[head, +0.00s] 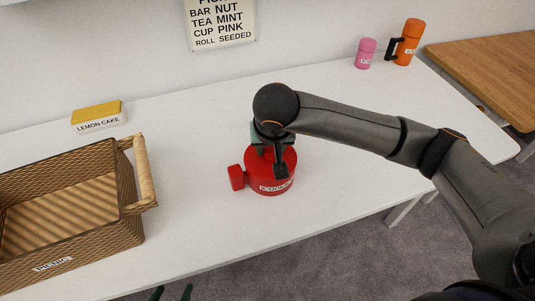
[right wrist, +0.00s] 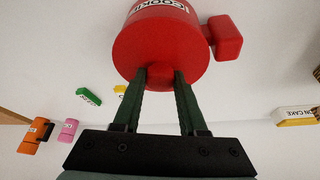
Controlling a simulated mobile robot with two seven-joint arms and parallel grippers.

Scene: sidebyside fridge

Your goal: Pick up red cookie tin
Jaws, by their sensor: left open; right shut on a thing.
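The red cookie tin (head: 281,183), round with a white label on its side, is near the middle of the white table. A red block-shaped part sticks out from its side. My right gripper (head: 272,150) is above it, partly hidden by my arm. In the right wrist view, its green fingers (right wrist: 159,76) are shut on a small red knob on the tin (right wrist: 158,45). I cannot tell whether the tin is touching the table. My left gripper (head: 172,292) shows only its green fingertips at the bottom edge, apart and empty.
A wicker picnic basket (head: 128,180) stands at left, with a yellow-topped lemon cake box (head: 98,117) behind it. A pink canister (head: 365,54) and an orange flask (head: 408,43) stand at the back right. A list sign (head: 220,25) hangs on the wall. A green block (right wrist: 89,97) shows in the wrist view.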

